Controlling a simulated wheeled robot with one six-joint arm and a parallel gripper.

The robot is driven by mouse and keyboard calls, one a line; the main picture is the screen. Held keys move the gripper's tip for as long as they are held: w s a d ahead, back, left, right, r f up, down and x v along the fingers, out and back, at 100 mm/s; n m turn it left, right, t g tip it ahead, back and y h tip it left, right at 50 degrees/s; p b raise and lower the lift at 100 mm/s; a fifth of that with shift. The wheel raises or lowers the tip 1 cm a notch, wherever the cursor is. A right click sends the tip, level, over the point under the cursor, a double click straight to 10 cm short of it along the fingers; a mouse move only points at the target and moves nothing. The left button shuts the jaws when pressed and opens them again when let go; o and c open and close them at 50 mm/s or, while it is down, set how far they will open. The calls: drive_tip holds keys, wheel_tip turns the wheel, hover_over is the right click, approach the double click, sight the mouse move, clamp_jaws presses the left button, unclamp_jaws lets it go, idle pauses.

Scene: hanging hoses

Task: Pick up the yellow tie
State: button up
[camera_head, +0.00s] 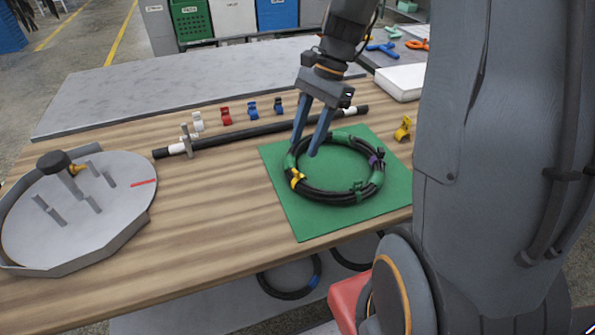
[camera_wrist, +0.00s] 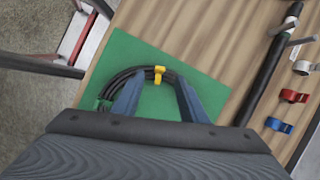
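A yellow tie (camera_head: 297,178) sits on the near left part of a black hose coil (camera_head: 333,195), which lies on a green mat (camera_head: 290,215). In the wrist view the yellow tie (camera_wrist: 158,74) is on the coil, between and just beyond my fingertips. A second yellow piece (camera_head: 403,128) stands on the table at the mat's far right corner. My gripper (camera_head: 304,150) is open, its fingers apart, pointing down over the coil's left part. It shows empty in the wrist view (camera_wrist: 157,84). Whether the fingers touch the coil cannot be told.
Green ties (camera_head: 358,189) and a purple tie (camera_head: 376,159) also sit on the coil. A black rod (camera_head: 260,131) lies behind, with white, red (camera_head: 226,116) and blue clips beyond it. A grey round fixture with pegs (camera_head: 110,212) stands left. Wood between is clear.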

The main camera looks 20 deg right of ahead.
sight(297, 178)
drive_tip(key=x, duration=0.3)
drive_tip(key=p+x, duration=0.1)
drive_tip(key=x, duration=0.3)
drive_tip(key=shift+w+d+f, duration=0.1)
drive_tip(key=shift+d+f, duration=0.05)
drive_tip(key=shift+f, duration=0.15)
drive_tip(key=shift+c, duration=0.4)
clamp_jaws()
